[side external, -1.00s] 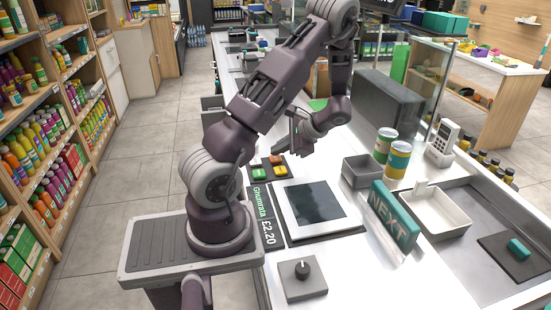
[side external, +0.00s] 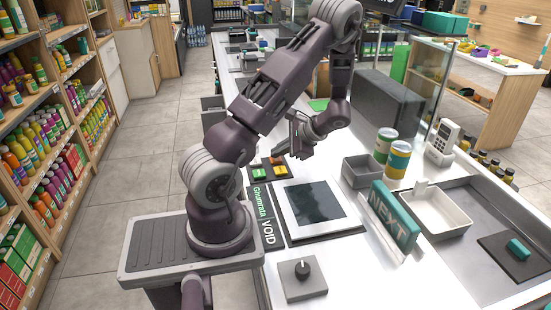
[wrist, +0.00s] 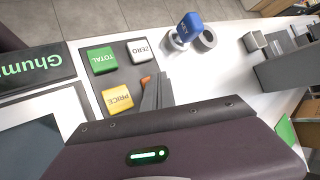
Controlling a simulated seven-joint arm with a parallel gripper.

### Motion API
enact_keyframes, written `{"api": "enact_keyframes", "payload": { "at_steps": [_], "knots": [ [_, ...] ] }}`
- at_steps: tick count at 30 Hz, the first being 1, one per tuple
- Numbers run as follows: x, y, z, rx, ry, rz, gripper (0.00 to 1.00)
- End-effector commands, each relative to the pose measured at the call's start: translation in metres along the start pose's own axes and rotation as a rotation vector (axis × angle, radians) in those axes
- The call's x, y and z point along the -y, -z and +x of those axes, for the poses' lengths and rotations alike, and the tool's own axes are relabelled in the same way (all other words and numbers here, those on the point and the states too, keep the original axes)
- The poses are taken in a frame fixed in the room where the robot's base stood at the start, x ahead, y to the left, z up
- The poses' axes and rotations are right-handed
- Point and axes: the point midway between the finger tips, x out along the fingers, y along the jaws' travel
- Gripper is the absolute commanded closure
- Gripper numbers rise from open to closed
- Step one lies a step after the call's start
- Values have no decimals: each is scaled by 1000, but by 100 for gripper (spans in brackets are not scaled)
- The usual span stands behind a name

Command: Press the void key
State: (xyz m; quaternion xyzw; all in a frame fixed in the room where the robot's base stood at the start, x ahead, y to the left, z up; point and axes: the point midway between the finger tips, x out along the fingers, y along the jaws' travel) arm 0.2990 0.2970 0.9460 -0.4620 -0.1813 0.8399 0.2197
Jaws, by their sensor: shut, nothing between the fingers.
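A dark key pad (wrist: 122,66) in the wrist view carries a green TOTAL key (wrist: 101,60), a white ZERO key (wrist: 139,51), a yellow PRICE key (wrist: 117,99) and an orange key (wrist: 146,81). The orange key is mostly hidden by my fingers, so its label cannot be read. My gripper (wrist: 157,90) is shut and empty, with its fingertips at the orange key; contact cannot be told. In the side view my gripper (side external: 291,155) is low beside the orange key (side external: 277,160).
A scale plate with a dark top (side external: 314,202) lies in front of the keys. A knob box (side external: 302,278), a NEXT sign (side external: 394,220), a grey bin (side external: 362,171) and two cans (side external: 398,160) stand around it. A blue item (wrist: 189,27) shows in the wrist view.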

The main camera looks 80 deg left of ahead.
Motion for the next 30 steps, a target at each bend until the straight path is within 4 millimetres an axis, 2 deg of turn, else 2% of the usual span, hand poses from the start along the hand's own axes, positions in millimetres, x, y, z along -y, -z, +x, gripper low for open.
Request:
{"api": "enact_keyframes", "payload": {
  "at_steps": [26,30],
  "knots": [
    [8,-8,-11,-1,0,0,100],
    [14,-13,-20,-3,1,-2,100]
  ]
}}
